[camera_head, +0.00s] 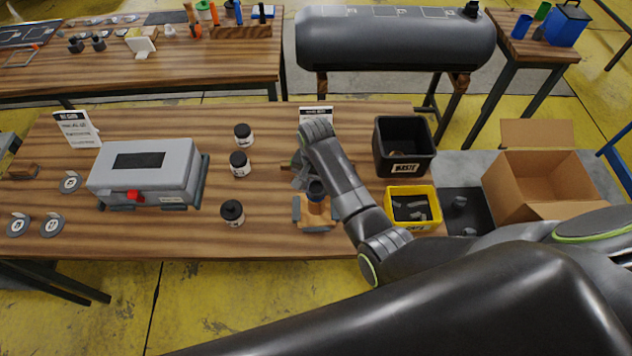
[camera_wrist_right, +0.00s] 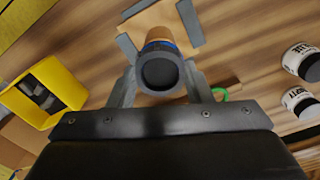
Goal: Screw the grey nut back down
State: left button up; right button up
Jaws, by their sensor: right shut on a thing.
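My right gripper (camera_head: 304,180) reaches down from the right side over the middle of the wooden table. In the right wrist view its two grey fingers (camera_wrist_right: 161,82) are shut on the sides of a dark grey round nut (camera_wrist_right: 160,73). The nut sits at the top of an upright part with a blue ring and an orange-tan body. The thread is hidden. My left gripper is not in view.
A grey box with a red latch (camera_head: 145,170) is further left.

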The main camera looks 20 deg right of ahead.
jog(key=shift+f, duration=0.1)
dwell(0.7)
jog(key=m, duration=0.5)
jog(key=shift+m, duration=0.3)
jog(key=m, duration=0.5)
jog(key=shift+m, duration=0.4)
jog(key=m, duration=0.5)
jog(key=shift+m, duration=0.4)
